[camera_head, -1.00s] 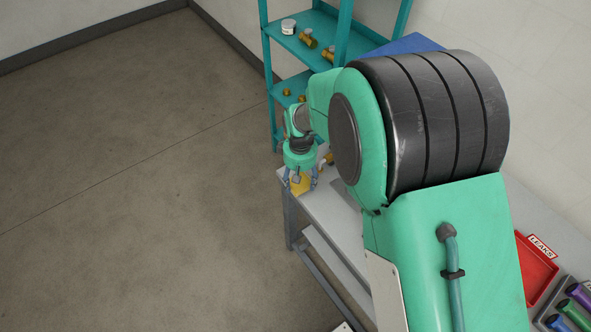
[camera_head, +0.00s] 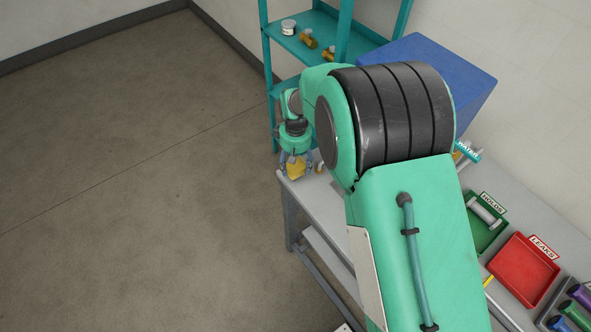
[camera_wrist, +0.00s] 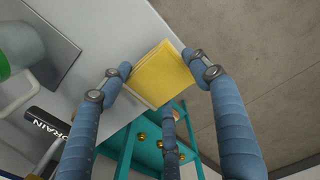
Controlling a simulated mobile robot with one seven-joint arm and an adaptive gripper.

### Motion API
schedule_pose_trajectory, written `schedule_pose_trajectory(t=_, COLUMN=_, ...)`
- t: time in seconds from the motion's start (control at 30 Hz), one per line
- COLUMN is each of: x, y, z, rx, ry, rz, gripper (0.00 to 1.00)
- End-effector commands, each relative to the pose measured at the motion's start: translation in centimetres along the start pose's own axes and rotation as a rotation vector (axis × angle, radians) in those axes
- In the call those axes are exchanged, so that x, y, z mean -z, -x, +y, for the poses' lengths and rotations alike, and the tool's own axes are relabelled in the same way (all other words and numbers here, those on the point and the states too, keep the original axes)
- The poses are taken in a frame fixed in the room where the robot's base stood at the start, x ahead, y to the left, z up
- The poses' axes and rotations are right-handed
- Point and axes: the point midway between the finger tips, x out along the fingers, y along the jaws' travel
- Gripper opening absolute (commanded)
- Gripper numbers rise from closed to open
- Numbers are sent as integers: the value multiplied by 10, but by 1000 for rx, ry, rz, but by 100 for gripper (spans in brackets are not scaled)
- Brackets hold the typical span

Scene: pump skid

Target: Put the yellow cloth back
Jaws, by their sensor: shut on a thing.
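The yellow cloth (camera_wrist: 162,74) is a folded square pad held between the blue fingers of my gripper (camera_wrist: 158,70) in the wrist view. In the head view the cloth (camera_head: 296,171) shows below my gripper (camera_head: 297,166), near the far left corner of the grey bench (camera_head: 325,203). My gripper is shut on the cloth. I cannot tell from these views whether the cloth touches the bench top. My arm hides part of the bench.
A teal shelf (camera_head: 290,42) with brass fittings stands behind the bench. A green HOLDS tray (camera_head: 482,232), a red LEAKS tray (camera_head: 521,272) and a blue box (camera_head: 435,62) are at right. A DRAIN-labelled part (camera_wrist: 48,122) shows in the wrist view. Open floor lies left.

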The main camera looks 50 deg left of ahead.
Motion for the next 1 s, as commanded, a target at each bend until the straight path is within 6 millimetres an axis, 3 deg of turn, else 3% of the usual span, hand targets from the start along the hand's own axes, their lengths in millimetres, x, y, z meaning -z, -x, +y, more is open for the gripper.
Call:
schedule_pose_trajectory(t=0.3, x=-1, y=-31, z=0, rx=1, ry=0, rz=-2, gripper=37)
schedule_pose_trajectory(t=0.83, x=0, y=-38, z=0, rx=0, ry=0, rz=0, gripper=37)
schedule_pose_trajectory(t=0.87, x=0, y=-37, z=0, rx=0, ry=0, rz=0, gripper=68)
schedule_pose_trajectory(t=0.93, x=0, y=-37, z=0, rx=0, ry=0, rz=0, gripper=81)
schedule_pose_trajectory(t=1.0, x=0, y=-37, z=0, rx=0, ry=0, rz=0, gripper=81)
